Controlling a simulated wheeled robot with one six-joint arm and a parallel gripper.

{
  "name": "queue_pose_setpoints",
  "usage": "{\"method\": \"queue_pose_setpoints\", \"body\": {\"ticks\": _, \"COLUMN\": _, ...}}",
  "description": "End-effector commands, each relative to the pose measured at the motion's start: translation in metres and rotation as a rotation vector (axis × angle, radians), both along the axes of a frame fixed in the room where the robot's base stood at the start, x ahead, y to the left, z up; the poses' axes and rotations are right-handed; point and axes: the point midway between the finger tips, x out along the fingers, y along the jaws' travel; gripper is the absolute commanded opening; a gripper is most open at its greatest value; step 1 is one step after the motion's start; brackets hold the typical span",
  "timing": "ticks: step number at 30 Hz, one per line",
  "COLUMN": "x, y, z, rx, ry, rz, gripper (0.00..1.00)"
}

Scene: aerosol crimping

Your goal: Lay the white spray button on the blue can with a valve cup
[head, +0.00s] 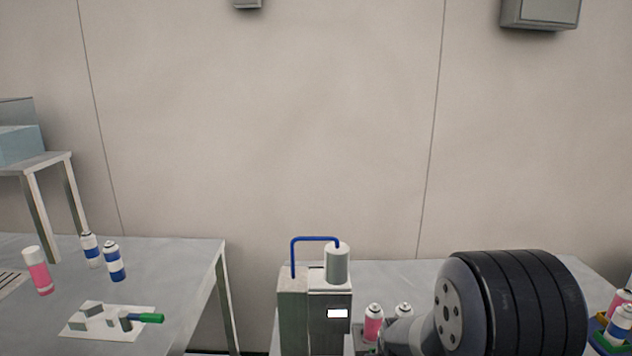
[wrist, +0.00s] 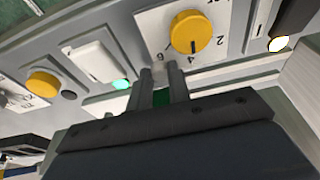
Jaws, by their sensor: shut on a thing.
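My gripper (wrist: 160,84) shows in the wrist view, its two fingers close together on a small pale thing that looks like the white spray button (wrist: 158,71). The button is partly hidden between the fingertips. In the head view my own arm hides the gripper. Two blue-and-white cans stand upright on the left table, one behind (head: 90,251) and one in front (head: 113,264). Another blue-banded can (head: 619,324) stands at the right edge. The valve cups are too small to make out clearly. My gripper is apart from the cans seen in the head view.
A machine panel with a yellow dial (wrist: 192,32) and a second yellow knob (wrist: 43,83) lies beyond the fingertips. A bench machine with a blue tube (head: 315,240) stands at centre. Pink cans stand left (head: 39,275), centre (head: 373,326) and right.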

Motion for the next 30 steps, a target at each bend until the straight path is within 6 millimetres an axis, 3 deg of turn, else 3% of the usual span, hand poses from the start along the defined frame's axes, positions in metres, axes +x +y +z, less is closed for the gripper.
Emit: {"method": "queue_pose_setpoints", "body": {"ticks": 30, "x": 0.0, "y": 0.0, "z": 0.051, "rx": 0.0, "ry": 0.0, "rz": 0.0, "gripper": 0.07}}
